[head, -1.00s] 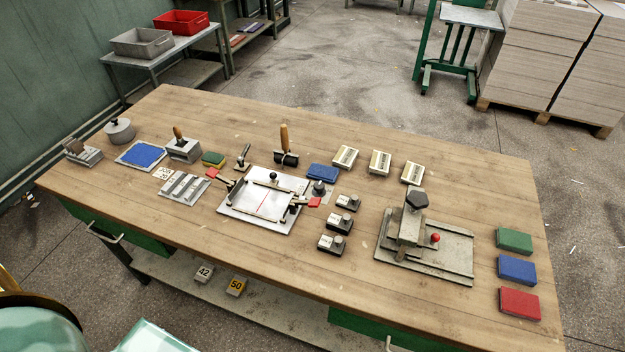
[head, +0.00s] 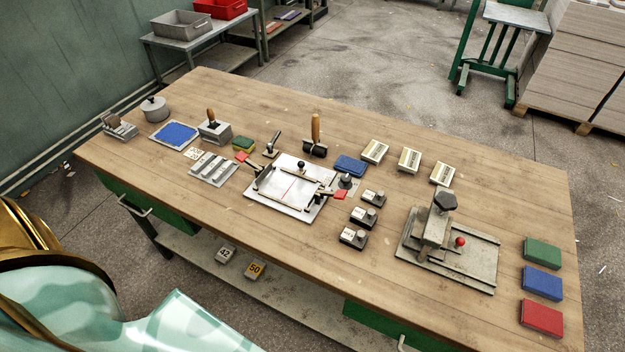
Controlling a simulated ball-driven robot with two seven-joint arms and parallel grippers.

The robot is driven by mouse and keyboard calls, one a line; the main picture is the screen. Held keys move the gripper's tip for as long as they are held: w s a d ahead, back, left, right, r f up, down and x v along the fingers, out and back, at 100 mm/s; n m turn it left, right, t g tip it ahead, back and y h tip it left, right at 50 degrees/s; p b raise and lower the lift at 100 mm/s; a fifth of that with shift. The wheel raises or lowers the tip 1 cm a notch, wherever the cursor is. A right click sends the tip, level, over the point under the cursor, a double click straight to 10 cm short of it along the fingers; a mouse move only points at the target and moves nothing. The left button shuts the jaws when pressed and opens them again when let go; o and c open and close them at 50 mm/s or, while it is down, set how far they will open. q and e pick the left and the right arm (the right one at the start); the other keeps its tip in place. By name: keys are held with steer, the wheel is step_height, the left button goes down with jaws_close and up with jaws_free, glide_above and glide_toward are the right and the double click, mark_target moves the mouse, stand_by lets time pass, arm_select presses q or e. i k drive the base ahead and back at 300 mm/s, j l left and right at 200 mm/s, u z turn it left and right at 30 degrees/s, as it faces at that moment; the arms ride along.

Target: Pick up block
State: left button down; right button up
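Several pieces on the wooden bench (head: 330,246) could be the block. A green block (head: 542,252), a blue block (head: 542,282) and a red block (head: 541,318) lie in a column at the right end. Three small grey blocks with knobs and white labels (head: 373,198) (head: 363,217) (head: 353,237) sit right of the white plate fixture (head: 288,205). A block with a wooden handle (head: 214,131) stands at the left. Two small numbered blocks, one dark (head: 226,254) and one yellow (head: 254,270), lie on the lower shelf. Neither gripper is in view.
A grey clamp press (head: 450,250) stands on the bench's right part. A blue pad (head: 175,135) lies at the left. The front bench strip is mostly clear.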

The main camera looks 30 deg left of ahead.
mark_target(409, 159)
steer(key=k+j+z, duration=0.1)
steer(key=k+z, duration=0.6)
steer(key=z, duration=0.25)
